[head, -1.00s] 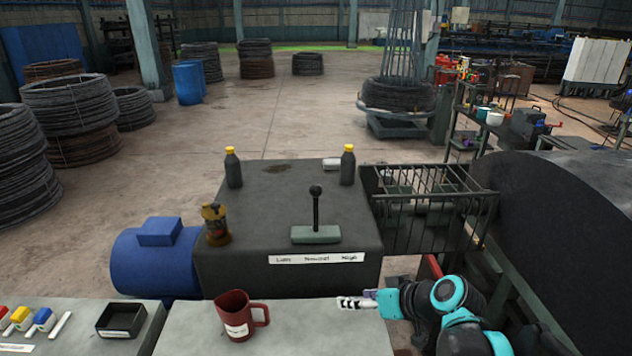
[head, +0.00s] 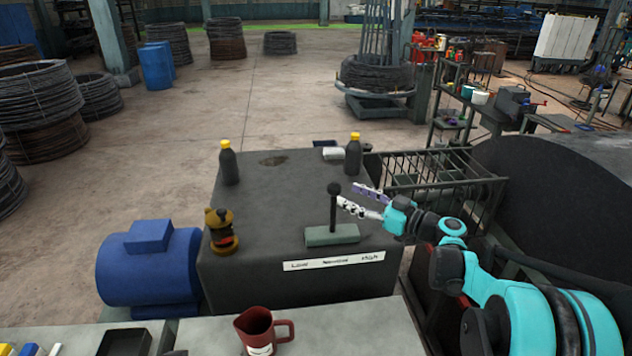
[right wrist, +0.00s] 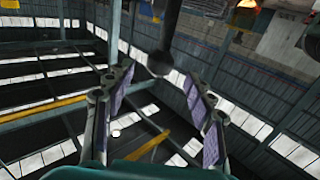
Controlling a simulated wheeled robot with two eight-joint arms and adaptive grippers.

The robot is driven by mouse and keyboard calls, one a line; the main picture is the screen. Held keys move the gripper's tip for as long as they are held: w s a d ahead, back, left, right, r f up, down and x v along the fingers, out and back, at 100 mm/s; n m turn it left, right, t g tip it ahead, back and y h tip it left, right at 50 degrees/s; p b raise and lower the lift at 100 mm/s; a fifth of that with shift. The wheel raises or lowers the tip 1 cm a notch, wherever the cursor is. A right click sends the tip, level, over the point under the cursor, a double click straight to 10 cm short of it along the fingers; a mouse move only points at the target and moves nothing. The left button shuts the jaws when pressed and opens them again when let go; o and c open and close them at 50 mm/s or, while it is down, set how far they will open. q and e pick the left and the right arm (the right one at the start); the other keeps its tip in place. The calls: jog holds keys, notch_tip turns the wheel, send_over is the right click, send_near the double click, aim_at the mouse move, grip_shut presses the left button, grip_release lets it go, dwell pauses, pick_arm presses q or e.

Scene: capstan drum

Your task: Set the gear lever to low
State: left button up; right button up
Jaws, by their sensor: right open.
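The gear lever (head: 333,212) is a black rod with a round black knob (head: 334,188), standing about upright from a grey-green base (head: 332,236) on the dark cabinet (head: 280,205). A white label strip (head: 335,261) in front of it reads Low at left, Neutral in the middle and High at right. My right gripper (head: 349,194) is open, just right of the knob and pointing at it. In the right wrist view the knob (right wrist: 160,63) shows near the gap between the spread fingertips (right wrist: 160,76), not gripped. My left gripper is not in view.
Two dark bottles with yellow caps (head: 228,162) (head: 353,154) stand at the cabinet's back corners. A red mug (head: 260,331) is on the front bench. A barred cage (head: 440,175) and a big dark drum (head: 560,190) lie to the right.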

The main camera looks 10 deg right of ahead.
aim_at(340, 190)
jog(key=shift+w+a+r, duration=0.25)
jog(key=shift+w+a, duration=0.1)
jog(key=shift+a, duration=0.05)
jog(key=x, duration=0.5)
jog(key=shift+w+a+f, duration=0.1)
jog(key=shift+w+f, duration=0.05)
grip_shut()
